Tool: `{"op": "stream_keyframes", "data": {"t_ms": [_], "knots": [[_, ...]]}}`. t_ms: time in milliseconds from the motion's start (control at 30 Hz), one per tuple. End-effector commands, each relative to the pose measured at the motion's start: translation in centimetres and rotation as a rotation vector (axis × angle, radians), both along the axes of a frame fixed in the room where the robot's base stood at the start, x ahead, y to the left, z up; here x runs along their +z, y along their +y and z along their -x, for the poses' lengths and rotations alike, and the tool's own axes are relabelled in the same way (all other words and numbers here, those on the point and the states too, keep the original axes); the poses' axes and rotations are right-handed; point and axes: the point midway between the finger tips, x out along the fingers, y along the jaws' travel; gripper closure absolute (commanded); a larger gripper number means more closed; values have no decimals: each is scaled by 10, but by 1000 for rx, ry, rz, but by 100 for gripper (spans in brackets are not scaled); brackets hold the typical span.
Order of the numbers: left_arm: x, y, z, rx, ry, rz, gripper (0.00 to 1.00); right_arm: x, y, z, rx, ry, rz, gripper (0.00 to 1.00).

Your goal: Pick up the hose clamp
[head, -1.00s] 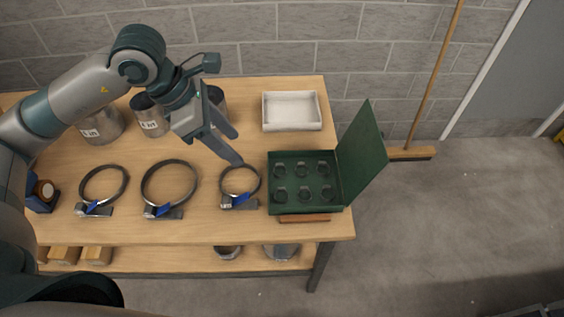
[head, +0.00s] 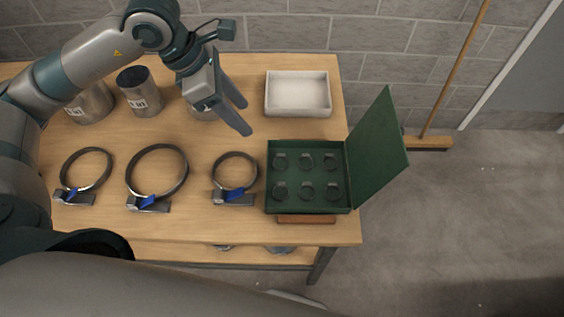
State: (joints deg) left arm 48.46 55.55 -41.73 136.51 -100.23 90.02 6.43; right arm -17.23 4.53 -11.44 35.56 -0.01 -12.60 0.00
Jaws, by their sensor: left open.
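Three hose clamps lie in a row on the wooden table (head: 205,222), each a dark band ring with a blue-marked screw housing. The left clamp (head: 109,166) is medium, the middle clamp (head: 184,172) is the largest, and the right clamp (head: 256,168) is the smallest. My left gripper (head: 247,117) is open and empty, above the table and on the far side of the smallest clamp. My right gripper is not in view.
An open green case (head: 270,202) with several small clamps stands right of the smallest clamp, its lid (head: 378,150) raised. A white tray (head: 298,110) is behind it. Metal cylinders (head: 140,92) stand at the back left. A broom (head: 428,142) leans on the wall.

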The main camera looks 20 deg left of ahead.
Motion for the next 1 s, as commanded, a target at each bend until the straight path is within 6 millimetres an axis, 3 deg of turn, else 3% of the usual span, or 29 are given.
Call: {"op": "stream_keyframes", "data": {"t_ms": [33,333,833,1000], "knots": [[-12,0,0,0,0,0,51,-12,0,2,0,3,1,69],[-41,0,0,0,0,0,51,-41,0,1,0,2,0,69],[-42,0,0,0,1,0,51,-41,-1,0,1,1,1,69],[-51,-5,-2,1,4,1,51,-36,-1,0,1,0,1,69]]}}
